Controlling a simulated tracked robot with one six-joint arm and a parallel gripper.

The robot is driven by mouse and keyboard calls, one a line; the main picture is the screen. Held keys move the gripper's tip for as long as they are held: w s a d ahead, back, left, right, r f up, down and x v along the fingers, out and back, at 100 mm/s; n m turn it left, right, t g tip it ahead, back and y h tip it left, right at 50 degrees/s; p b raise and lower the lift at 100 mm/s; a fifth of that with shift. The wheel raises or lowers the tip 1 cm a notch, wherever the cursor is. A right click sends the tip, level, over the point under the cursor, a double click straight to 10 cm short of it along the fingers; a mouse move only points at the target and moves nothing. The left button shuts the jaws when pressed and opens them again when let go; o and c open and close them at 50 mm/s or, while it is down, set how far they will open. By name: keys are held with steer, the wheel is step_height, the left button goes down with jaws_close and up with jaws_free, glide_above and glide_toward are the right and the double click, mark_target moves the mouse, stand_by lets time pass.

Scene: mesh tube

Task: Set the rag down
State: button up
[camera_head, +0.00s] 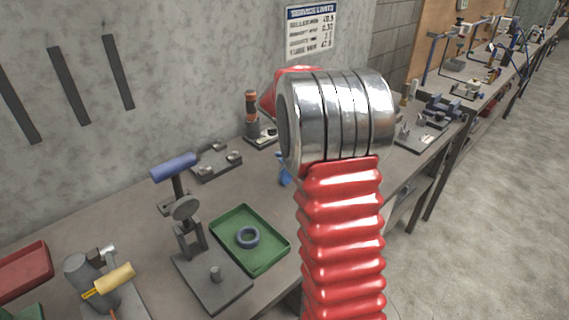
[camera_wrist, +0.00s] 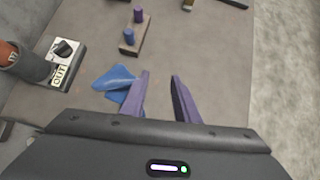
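The blue rag (camera_wrist: 112,78) lies crumpled on the grey bench top in the wrist view. It is at the left of my gripper (camera_wrist: 160,75), and the left finger covers its right edge. My gripper's two purple fingers are apart, with bare bench visible between them and nothing held there. I cannot tell whether the left finger touches the rag. In the head view a small blue patch, likely the rag (camera_head: 284,172), shows just left of my red arm. My arm hides the gripper and most of that area.
A wooden block with purple and blue pegs (camera_wrist: 131,42) stands beyond the rag. A base with an orange-topped post (camera_wrist: 62,58) is at the left. The head view shows a green tray (camera_head: 277,252) holding a dark ring. Bare bench lies right of my gripper.

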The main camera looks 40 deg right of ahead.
steer(key=shift+w+a+f+b, duration=0.15)
steer(key=shift+w+f+b, duration=0.25)
steer(key=shift+w, duration=0.15)
steer(key=shift+c, duration=1.4)
steer(key=w+f, duration=0.2)
steer(key=f, duration=0.1)
steer(key=shift+a+f, duration=0.1)
steer(key=shift+a, duration=0.05)
jaws_close()
steer(key=shift+f, duration=0.5)
steer(key=shift+f+p, duration=0.5)
steer(key=shift+f, duration=2.05)
step_height(320, 180, up, 9)
steer(key=shift+s, duration=0.1)
